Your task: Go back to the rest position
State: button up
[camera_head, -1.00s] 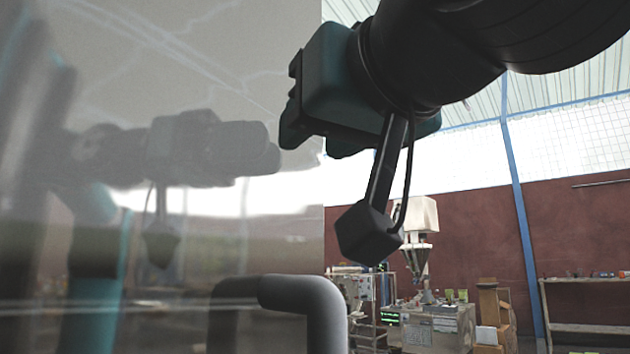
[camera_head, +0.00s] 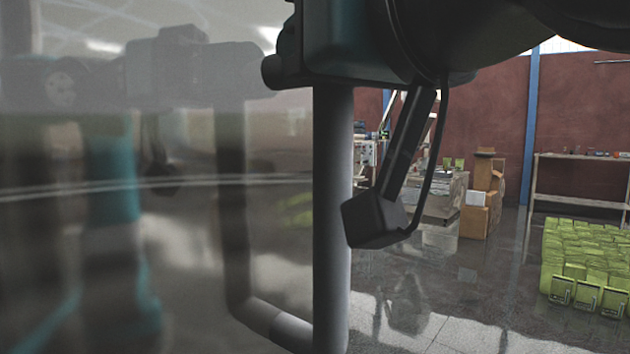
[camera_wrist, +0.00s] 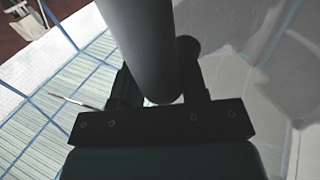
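My gripper (camera_head: 274,70) is near the top of the head view, dark teal and black, pointing left toward a glossy grey panel (camera_head: 190,230). In the wrist view my gripper (camera_wrist: 160,85) has two dark fingers that stand apart. A thick grey tubular handle (camera_head: 333,210) on the panel rises right below the gripper, and its upper end is hidden behind it. In the wrist view the handle (camera_wrist: 140,40) crosses in front of the fingers. I cannot tell whether it touches them or lies between them. I see nothing else at the fingers.
The panel fills the left side and mirrors my arm. A stack of green items (camera_head: 585,260) stands on the floor at right. Brown boxes (camera_head: 480,200) and a shelf (camera_head: 580,180) stand farther back. The shiny floor (camera_head: 470,300) between is clear.

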aim_at(323, 160)
notch_tip(323, 160, down, 8)
jog(key=shift+r+b, duration=0.25)
jog(key=shift+b, duration=0.5)
